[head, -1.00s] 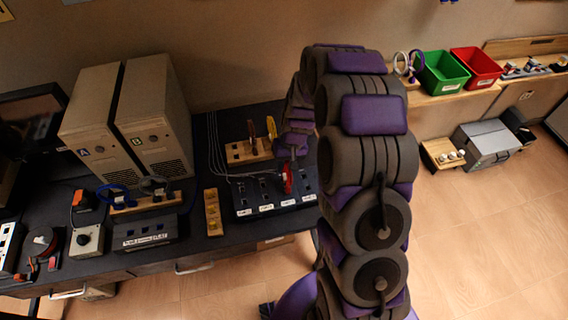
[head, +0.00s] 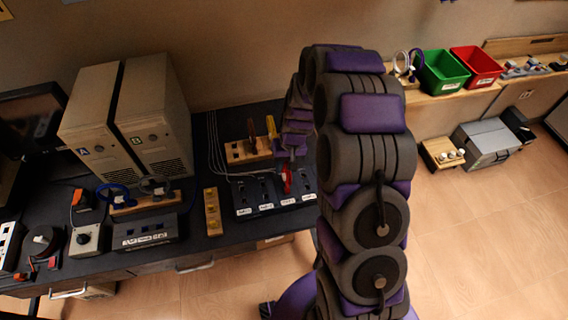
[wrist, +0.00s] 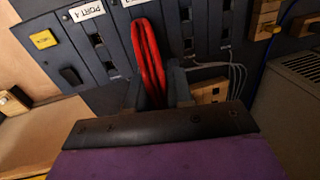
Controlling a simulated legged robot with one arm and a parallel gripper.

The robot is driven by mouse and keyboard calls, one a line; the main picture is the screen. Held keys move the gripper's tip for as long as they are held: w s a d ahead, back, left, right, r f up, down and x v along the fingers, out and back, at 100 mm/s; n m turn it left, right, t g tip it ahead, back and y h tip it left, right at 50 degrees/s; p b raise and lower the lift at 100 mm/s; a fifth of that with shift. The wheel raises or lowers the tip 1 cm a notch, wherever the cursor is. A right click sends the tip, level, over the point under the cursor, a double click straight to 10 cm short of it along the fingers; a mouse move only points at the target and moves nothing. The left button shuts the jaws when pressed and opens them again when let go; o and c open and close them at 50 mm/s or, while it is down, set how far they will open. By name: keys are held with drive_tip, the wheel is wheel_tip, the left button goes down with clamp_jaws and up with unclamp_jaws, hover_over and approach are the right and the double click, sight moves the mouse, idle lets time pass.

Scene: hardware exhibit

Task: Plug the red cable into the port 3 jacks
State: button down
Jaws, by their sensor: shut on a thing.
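The red cable (wrist: 148,60) is a bent loop standing between my gripper's fingers (wrist: 160,88) in the wrist view. My gripper is shut on it. In the head view the red cable (head: 287,180) shows as a small upright red shape over the port panel (head: 257,191). In the wrist view the dark port panel (wrist: 207,30) has columns of jacks. The PORT 4 label (wrist: 87,10) is readable, and the cable lies over the column beside it. The jacks under the cable are hidden, so I cannot tell whether its ends are seated.
A wooden block with upright plugs (head: 247,151) stands behind the panel, with thin grey cables (head: 214,140) beside it. A yellow block (head: 212,212) lies left of the panel. Two beige towers (head: 150,115) stand farther left. Green (head: 443,72) and red (head: 476,66) bins are at right.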

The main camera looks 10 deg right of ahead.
idle(0.3)
drive_tip(key=shift+c, duration=1.4)
unclamp_jaws()
drive_tip(key=shift+r, duration=0.15)
wheel_tip(320, 180, up, 7)
drive_tip(key=d+p, duration=0.1)
drive_tip(key=p, duration=0.1)
drive_tip(key=shift+d, duration=0.2)
drive_tip(key=shift+s+r, duration=0.1)
drive_tip(key=shift+r, duration=0.05)
idle(0.5)
